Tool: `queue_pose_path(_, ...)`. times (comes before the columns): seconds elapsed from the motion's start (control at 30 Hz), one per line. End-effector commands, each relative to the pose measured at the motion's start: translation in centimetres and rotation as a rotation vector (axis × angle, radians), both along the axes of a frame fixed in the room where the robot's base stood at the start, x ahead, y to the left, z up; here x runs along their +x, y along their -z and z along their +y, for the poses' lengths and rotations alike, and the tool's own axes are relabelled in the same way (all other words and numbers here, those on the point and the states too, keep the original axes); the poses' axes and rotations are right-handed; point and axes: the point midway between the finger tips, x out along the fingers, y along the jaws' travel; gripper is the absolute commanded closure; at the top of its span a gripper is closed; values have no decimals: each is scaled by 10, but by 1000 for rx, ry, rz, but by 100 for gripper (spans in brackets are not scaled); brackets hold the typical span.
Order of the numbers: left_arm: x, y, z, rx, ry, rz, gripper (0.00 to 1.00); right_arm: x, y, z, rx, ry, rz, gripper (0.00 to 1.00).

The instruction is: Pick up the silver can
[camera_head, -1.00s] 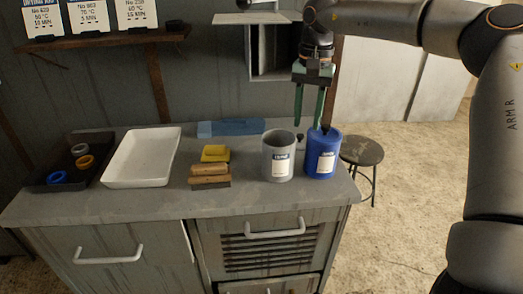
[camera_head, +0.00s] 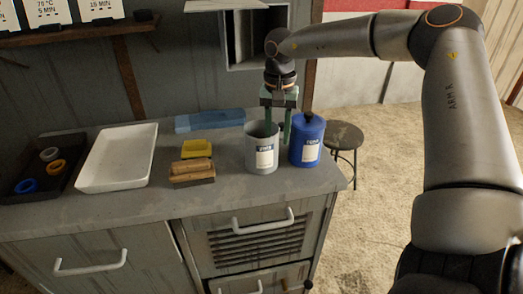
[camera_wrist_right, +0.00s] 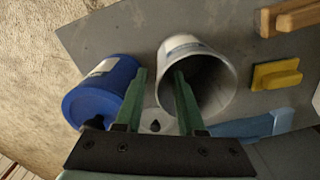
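The silver can (camera_head: 262,158) stands upright and open-topped on the grey counter, with a white-blue label. It also shows in the right wrist view (camera_wrist_right: 222,70). My right gripper (camera_head: 278,138) points down at its right rim, fingers apart. One green finger overlaps the can's mouth and seems to be inside it; the other is outside, between the silver can and the blue can (camera_head: 306,148). In the right wrist view the fingers (camera_wrist_right: 158,95) show a clear gap; I cannot tell whether either touches the wall. My left gripper is not in view.
The blue can stands close on the right. A wooden-handled brush (camera_head: 191,172), a yellow block (camera_head: 197,147) and a blue cloth-like item (camera_head: 210,122) lie left and behind. A white tray (camera_head: 90,185) and a dark tray (camera_head: 12,192) are farther left. A stool (camera_head: 344,137) stands beyond the counter.

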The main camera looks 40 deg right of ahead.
Motion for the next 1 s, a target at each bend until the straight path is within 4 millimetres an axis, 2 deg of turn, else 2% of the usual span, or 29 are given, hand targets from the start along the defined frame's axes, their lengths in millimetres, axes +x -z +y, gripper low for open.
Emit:
queue_pose_path(0.1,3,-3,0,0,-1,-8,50,0,17,0,0,0,3,62)
queue_pose_path(0.2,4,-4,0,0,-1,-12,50,0,24,0,0,0,1,62)
queue_pose_path(0.43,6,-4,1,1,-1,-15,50,0,25,0,0,1,0,62)
queue_pose_path(0.77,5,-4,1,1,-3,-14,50,0,25,0,0,1,-1,99)
queue_pose_path(1.0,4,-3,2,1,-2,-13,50,0,24,0,0,1,-1,100)
